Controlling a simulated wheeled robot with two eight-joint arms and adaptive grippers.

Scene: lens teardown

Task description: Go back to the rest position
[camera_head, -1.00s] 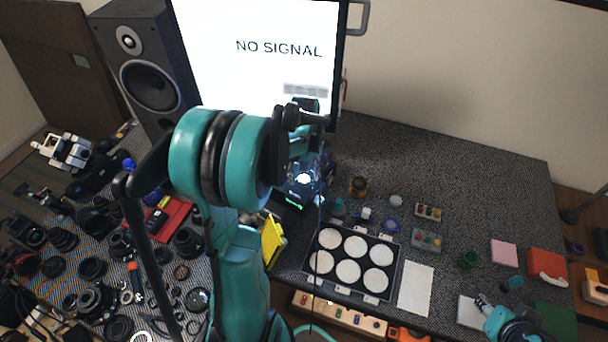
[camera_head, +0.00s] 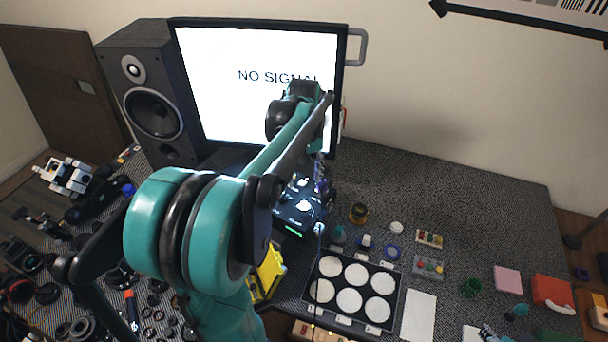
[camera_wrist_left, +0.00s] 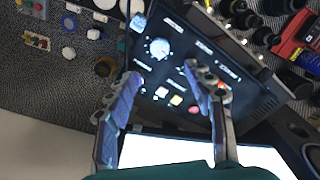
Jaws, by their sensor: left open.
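My left arm (camera_head: 215,235) rises through the middle of the head view, with its wrist in front of the monitor. My left gripper (camera_head: 322,188) hangs below that wrist, partly hidden by the arm, beside a dark box with a lit top (camera_head: 300,205). In the left wrist view the two fingers (camera_wrist_left: 163,80) are apart with nothing between them. Behind them is the box's black panel (camera_wrist_left: 165,50) with a white knob and coloured buttons.
A monitor (camera_head: 225,85) and a speaker (camera_head: 150,105) stand at the back. A black tray (camera_head: 312,312) with white round pads lies right of my left arm. Lens parts crowd the left. A pink pad (camera_head: 508,280) and a red box (camera_head: 552,292) lie at right.

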